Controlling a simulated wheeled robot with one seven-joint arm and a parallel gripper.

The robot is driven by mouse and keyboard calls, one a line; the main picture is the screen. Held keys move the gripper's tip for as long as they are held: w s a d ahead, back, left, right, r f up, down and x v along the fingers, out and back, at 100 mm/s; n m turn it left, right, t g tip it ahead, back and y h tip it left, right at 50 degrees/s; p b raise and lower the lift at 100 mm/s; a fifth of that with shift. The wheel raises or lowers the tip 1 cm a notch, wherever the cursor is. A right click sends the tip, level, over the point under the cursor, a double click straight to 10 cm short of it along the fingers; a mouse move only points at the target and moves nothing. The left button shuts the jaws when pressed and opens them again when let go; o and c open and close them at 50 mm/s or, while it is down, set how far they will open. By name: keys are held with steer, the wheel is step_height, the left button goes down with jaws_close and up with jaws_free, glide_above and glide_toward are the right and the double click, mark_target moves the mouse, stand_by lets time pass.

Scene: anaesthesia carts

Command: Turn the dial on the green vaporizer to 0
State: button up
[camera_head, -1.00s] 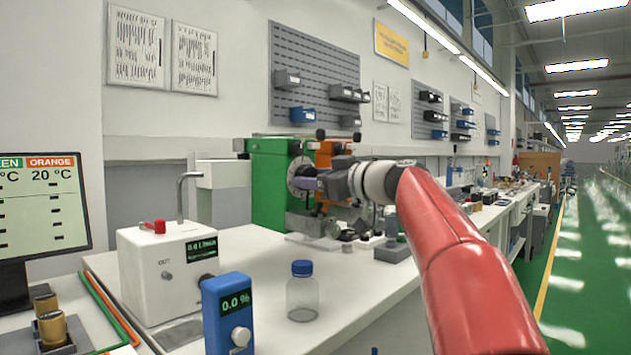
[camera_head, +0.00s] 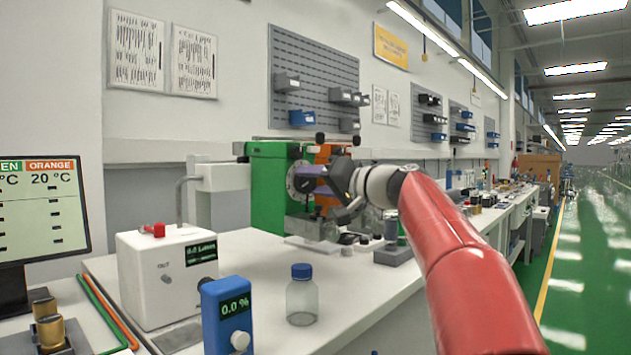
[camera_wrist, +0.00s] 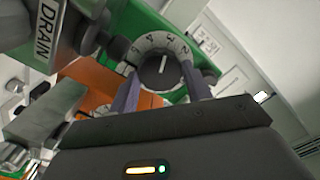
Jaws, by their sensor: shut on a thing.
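The green vaporizer (camera_head: 266,192) stands on the white bench in the head view, with its dial (camera_head: 298,178) on the side facing my arm. In the wrist view its green body (camera_wrist: 198,68) surrounds the black dial (camera_wrist: 158,72), which has a white pointer line and a pale numbered ring. My gripper (camera_head: 308,182) is at the dial. In the wrist view my gripper (camera_wrist: 161,70) has a finger on each side of the knob and is shut on it.
An orange vaporizer (camera_head: 323,156) stands right beside the green one; its orange body also shows in the wrist view (camera_wrist: 95,80). A grey DRAIN block (camera_wrist: 42,35) is close by at upper left. A clear bottle (camera_head: 302,300), blue meter (camera_head: 228,318) and white box (camera_head: 145,275) stand nearer on the bench.

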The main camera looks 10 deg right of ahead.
steer(key=m, duration=0.3)
steer(key=shift+m+p, duration=0.3)
steer(key=m+p, duration=0.1)
steer(key=m, duration=0.3)
steer(key=shift+y, duration=0.3)
steer(key=shift+f+m, duration=0.1)
steer(key=shift+m, duration=0.2)
steer(key=o, duration=1)
steer(key=shift+c, duration=0.2)
steer(key=b+v, duration=0.2)
steer(key=v, duration=0.5)
steer(key=shift+s+d, duration=0.3)
